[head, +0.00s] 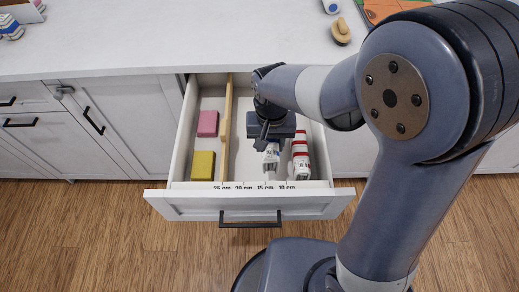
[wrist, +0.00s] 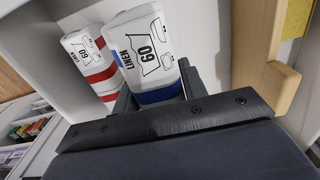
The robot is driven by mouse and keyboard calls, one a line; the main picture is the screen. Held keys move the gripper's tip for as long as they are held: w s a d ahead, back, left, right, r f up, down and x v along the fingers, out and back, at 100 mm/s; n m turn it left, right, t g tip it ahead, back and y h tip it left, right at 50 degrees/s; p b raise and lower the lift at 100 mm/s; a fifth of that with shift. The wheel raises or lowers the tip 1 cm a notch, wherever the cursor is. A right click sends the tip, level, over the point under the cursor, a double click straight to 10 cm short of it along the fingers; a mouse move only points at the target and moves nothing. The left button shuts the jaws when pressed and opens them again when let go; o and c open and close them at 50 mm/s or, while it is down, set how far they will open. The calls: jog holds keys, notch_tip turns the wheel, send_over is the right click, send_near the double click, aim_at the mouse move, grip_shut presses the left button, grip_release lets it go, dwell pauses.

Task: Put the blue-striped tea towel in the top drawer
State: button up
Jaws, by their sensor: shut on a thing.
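The top drawer (head: 250,207) is pulled open below the counter. My gripper (head: 271,146) points down over its right compartment. It is shut on the blue-striped tea towel (head: 270,165), a white bundle with a printed label. In the wrist view the towel (wrist: 142,45) stands out between the fingers (wrist: 155,98), with its blue band near them. The towel is within the right compartment; I cannot tell whether it touches the drawer floor. A red-striped towel (head: 300,152) lies close beside it on the right, and it also shows in the wrist view (wrist: 90,62).
A wooden divider (head: 227,125) splits the drawer lengthwise. The left compartment holds a pink block (head: 208,123) and a yellow block (head: 203,166). Centimetre marks run along the front wall. The counter (head: 150,45) above is mostly clear, with a wooden-handled brush (head: 341,32) at the right.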

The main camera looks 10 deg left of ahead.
jog(key=shift+f+b, duration=0.3)
jog(key=shift+f, duration=2.85)
jog(key=shift+f, duration=0.15)
jog(key=o, duration=1.1)
notch_tip(320, 180, up, 12)
jog(key=shift+r+p, duration=0.2)
jog(key=shift+p, duration=0.45)
